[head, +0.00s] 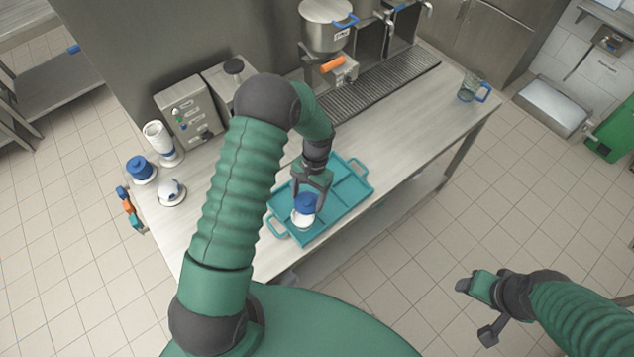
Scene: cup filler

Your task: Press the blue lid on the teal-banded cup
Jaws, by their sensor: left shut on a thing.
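My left gripper (309,191) points down over the teal tray (343,213) and is shut on the blue lid (305,203). The lid is at the top of a small white cup (302,219) in the near left part of the tray. I cannot tell whether the lid is seated on the rim or just above it. No teal band can be made out on the cup at this size. My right gripper (476,311) is open and empty, over the floor right of the counter.
A stack of white cups (155,137), a blue stack (140,168) and a white-topped item (171,190) stand at the counter's left end. A steel hopper (327,27) and drip grate stand behind the tray. A clear jug (469,88) stands far right. The counter right of the tray is clear.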

